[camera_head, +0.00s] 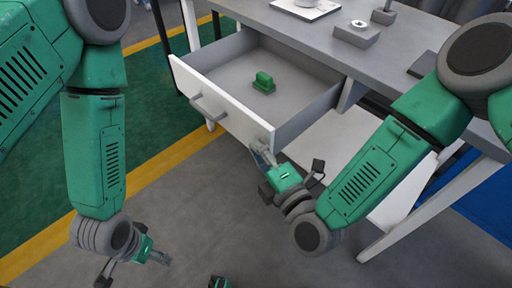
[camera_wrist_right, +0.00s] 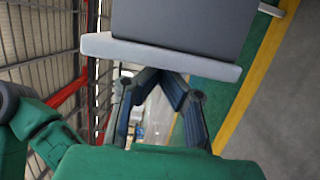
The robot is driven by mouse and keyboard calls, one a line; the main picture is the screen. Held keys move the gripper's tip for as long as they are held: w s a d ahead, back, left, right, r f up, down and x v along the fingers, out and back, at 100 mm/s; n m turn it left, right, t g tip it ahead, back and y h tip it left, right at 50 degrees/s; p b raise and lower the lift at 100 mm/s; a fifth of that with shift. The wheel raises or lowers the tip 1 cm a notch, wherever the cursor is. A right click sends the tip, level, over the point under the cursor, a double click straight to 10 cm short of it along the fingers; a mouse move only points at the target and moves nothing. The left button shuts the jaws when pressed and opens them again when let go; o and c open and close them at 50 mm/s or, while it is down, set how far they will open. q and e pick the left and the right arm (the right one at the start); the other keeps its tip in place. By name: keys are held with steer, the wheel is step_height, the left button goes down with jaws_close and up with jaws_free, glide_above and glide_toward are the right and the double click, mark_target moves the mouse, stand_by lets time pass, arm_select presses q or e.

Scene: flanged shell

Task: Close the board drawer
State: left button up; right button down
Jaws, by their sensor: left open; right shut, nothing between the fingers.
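The board drawer (camera_head: 222,107) is pulled out of the grey-topped table, its white front facing lower left with a grey handle (camera_head: 210,107). A small green block-like piece (camera_head: 263,82) sits inside on the drawer floor. My right gripper (camera_head: 262,155) is shut and empty at the right end of the drawer front; whether it touches is unclear. In the right wrist view the drawer front (camera_wrist_right: 160,54) crosses above the fingers (camera_wrist_right: 165,76), and their tips are partly hidden. My left gripper (camera_head: 160,257) is open, low at the left, away from the drawer.
The table top (camera_head: 290,32) carries a white tray-like item (camera_head: 305,8) and a grey block with a round part (camera_head: 357,32). A white table leg (camera_head: 405,220) stands right of my right gripper. The floor in front of the drawer is clear.

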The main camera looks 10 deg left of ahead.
mark_target(333, 97)
steer(key=shift+d, duration=0.35)
steer(key=shift+w+d, duration=0.1)
steer(key=shift+w, duration=0.15)
steer(key=w+d, duration=0.3)
steer(key=w, duration=0.1)
steer(key=w+d, duration=0.3)
steer(key=w, duration=0.1)
steer(key=w+d, duration=0.3)
steer(key=w, duration=0.1)
steer(key=w+d+b, duration=0.1)
steer(key=w, duration=0.1)
steer(key=w+d, duration=0.2)
steer(key=w, duration=0.1)
steer(key=w+d+b, duration=0.1)
steer(key=w+d, duration=0.1)
steer(key=shift+w+d+b, duration=0.2)
steer(key=shift+b, duration=0.1)
steer(key=shift+w+d, duration=0.4)
steer(key=shift+w, duration=0.05)
arm_select(q)
step_height(333, 97, down, 3)
steer(key=shift+r, duration=0.1)
arm_select(e)
steer(key=shift+w+d+r, duration=0.1)
steer(key=shift+d, duration=0.1)
arm_select(q)
steer(key=shift+s, duration=0.1)
